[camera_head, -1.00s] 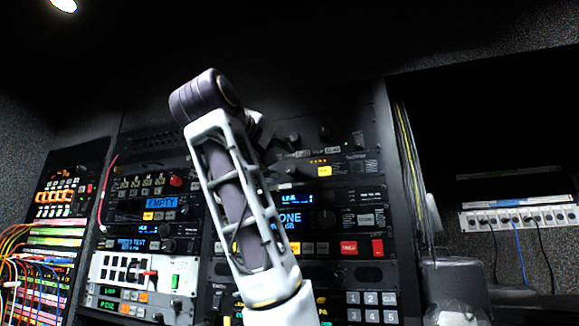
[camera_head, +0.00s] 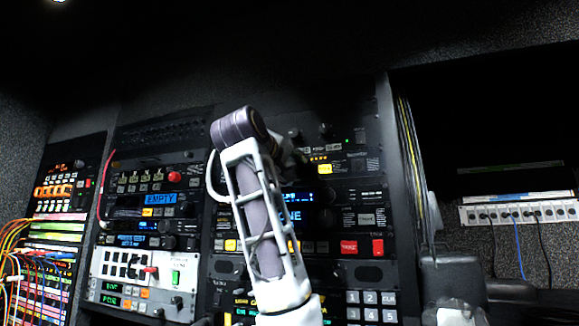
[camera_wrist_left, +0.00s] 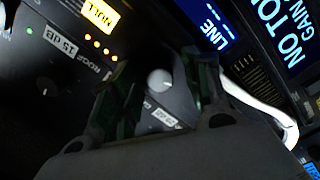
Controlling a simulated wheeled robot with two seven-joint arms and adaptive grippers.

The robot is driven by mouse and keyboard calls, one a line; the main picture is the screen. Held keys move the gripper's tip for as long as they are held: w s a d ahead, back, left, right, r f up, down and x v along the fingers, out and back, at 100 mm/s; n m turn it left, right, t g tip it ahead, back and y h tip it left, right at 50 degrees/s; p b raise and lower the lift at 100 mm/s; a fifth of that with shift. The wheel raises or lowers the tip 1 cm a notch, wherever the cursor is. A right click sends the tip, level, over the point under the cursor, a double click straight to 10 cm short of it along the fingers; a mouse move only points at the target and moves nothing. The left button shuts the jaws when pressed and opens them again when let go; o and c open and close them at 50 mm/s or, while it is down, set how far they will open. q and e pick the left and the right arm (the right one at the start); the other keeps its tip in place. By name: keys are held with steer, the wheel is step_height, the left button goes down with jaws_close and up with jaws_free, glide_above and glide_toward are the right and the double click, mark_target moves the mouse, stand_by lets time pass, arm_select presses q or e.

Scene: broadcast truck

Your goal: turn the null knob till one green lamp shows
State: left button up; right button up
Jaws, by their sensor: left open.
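In the left wrist view a round knob with a pale grey top (camera_wrist_left: 160,80) shows between the fingers of my left gripper (camera_wrist_left: 162,88). The fingers are open, one on each side of it; I cannot tell whether they touch it. Lit yellow lettering reading NULL (camera_wrist_left: 180,14) and a row of several small yellow lamps (camera_wrist_left: 101,47) are on the panel above. One green lamp (camera_wrist_left: 28,31) glows at the far left, also in the head view (camera_head: 347,141). In the head view my left arm hides part of the panel, and the gripper is mostly hidden. My right gripper is not seen.
Equipment racks fill the wall, with a blue EMPTY display (camera_head: 161,199) at left and red buttons (camera_head: 377,247) at right. Coloured cables (camera_head: 20,255) hang at far left. A patch strip (camera_head: 520,213) is at right. Another dark knob (camera_head: 325,130) stands close by.

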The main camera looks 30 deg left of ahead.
arm_select(q)
steer(key=c, duration=1)
steer(key=shift+c, duration=0.2)
steer(key=shift+m, duration=0.3)
steer(key=shift+m+g+y+b, duration=0.3)
steer(key=shift+m+b, duration=0.7)
steer(key=shift+m, duration=3.2)
steer(key=shift+m+g+y+b, duration=0.25)
steer(key=shift+m+b, duration=0.7)
steer(key=shift+m, duration=3.25)
